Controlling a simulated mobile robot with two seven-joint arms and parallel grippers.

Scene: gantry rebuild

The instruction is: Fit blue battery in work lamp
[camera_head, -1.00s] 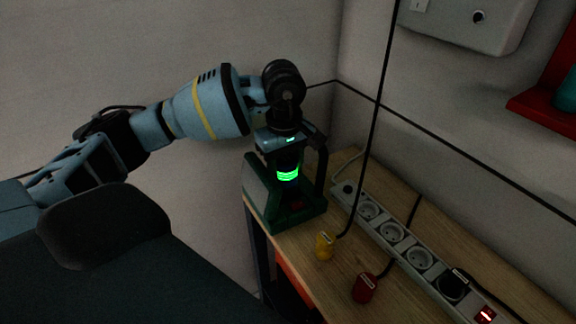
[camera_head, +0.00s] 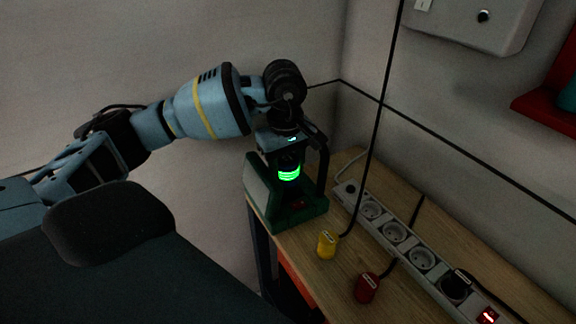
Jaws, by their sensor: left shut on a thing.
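The green work lamp (camera_head: 300,212) stands upright at the far left corner of the wooden bench, with a dark handle on its right side. My left gripper (camera_head: 288,162) points down directly over the lamp and is shut. It holds a dark thing between its fingers, seemingly the blue battery, though its colour is hard to make out. A bright green band (camera_head: 289,175) glows there, just above the lamp body. The fingers hide most of the held thing, and I cannot tell how deep it sits. My right gripper is out of view.
A white power strip (camera_head: 397,233) runs along the bench (camera_head: 330,285). A yellow plug (camera_head: 326,244) and a red plug (camera_head: 366,287) lie in front of it. A black cable hangs down to the yellow plug. A grey wall box (camera_head: 470,22) and red shelf (camera_head: 545,106) are at right.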

